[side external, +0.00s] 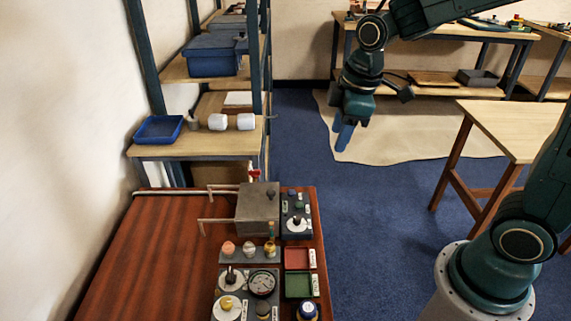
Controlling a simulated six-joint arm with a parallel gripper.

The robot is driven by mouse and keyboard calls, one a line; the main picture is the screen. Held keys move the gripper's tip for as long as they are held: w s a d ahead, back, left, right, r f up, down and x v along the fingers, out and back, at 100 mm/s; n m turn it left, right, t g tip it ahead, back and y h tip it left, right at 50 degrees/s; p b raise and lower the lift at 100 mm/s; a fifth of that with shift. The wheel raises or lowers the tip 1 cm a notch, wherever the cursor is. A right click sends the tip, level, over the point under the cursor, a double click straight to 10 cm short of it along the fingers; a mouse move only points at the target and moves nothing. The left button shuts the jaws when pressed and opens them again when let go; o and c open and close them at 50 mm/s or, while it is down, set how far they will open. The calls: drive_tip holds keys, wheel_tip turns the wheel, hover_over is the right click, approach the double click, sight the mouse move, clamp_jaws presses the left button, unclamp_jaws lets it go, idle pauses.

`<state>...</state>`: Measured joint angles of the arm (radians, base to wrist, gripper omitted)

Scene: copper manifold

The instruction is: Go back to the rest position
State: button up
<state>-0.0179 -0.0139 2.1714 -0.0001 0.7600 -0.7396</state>
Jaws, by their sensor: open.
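My gripper (345,133) hangs at the end of my arm in the upper middle of the side external view. It points down over the blue floor and the edge of a beige mat (400,150). Its blue fingers are open, and I see nothing between them. It is well apart from the reddish-brown wooden bench (150,250) at the lower left. On that bench stand a grey metal box (258,208) and panels with knobs and a round gauge (262,283).
A shelf rack with a blue tray (158,129), white rolls (232,122) and a blue bin (212,55) stands at the left. A light wooden table (515,128) is at the right. A workbench (450,32) stands at the back. The blue floor (370,220) between is clear.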

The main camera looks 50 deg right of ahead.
drive_tip(key=s+r+m+t, duration=0.1)
drive_tip(key=s+r+m, duration=0.2)
drive_tip(key=s, duration=0.5)
drive_tip(key=s+r+m+t, duration=0.2)
drive_tip(key=s+m, duration=0.3)
drive_tip(key=s, duration=0.3)
drive_tip(key=shift+s+d+r+m, duration=0.3)
drive_tip(key=shift+s+r, duration=0.05)
drive_tip(key=shift+r, duration=0.2)
